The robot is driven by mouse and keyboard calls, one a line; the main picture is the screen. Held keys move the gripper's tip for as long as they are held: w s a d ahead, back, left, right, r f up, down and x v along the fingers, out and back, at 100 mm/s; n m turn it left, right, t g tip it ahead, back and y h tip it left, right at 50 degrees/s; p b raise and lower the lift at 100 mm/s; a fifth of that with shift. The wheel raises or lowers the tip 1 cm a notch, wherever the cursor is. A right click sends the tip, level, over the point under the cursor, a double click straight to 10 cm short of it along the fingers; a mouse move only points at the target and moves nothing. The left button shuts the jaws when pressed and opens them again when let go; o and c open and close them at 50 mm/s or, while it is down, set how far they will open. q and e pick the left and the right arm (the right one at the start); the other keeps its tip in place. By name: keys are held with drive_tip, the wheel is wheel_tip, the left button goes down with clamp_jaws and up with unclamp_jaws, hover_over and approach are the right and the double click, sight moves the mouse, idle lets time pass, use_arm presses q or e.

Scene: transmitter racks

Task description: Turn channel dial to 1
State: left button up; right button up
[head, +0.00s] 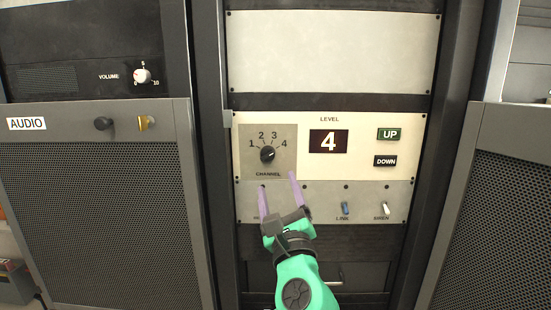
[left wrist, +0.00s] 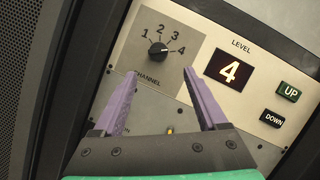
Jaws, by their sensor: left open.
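The channel dial (head: 267,154) is a black round knob on a grey square plate marked 1, 2, 3 and 4. It also shows in the left wrist view (left wrist: 157,50), where its pointer line is turned toward the 4. My left gripper (head: 278,184) is open, with two purple fingers spread apart. In the head view its fingertips are just below the dial plate. In the left wrist view (left wrist: 161,73) the dial appears beyond the gap between the fingertips. Nothing is between the fingers. My right gripper is not in view.
Below are a blue link switch (head: 345,208) and a white siren switch (head: 385,208). The audio rack's volume knob (head: 141,75) is at the left.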

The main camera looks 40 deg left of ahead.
sight(269, 157)
use_arm(q)
drive_tip(key=p+x, duration=0.3)
drive_tip(key=x, duration=0.6)
drive_tip(key=shift+w+a+r, duration=0.1)
drive_tip(key=shift+a+r, duration=0.05)
drive_tip(key=shift+a, duration=0.25)
drive_tip(key=shift+w+a, duration=0.1)
drive_tip(key=shift+w, duration=0.1)
clamp_jaws()
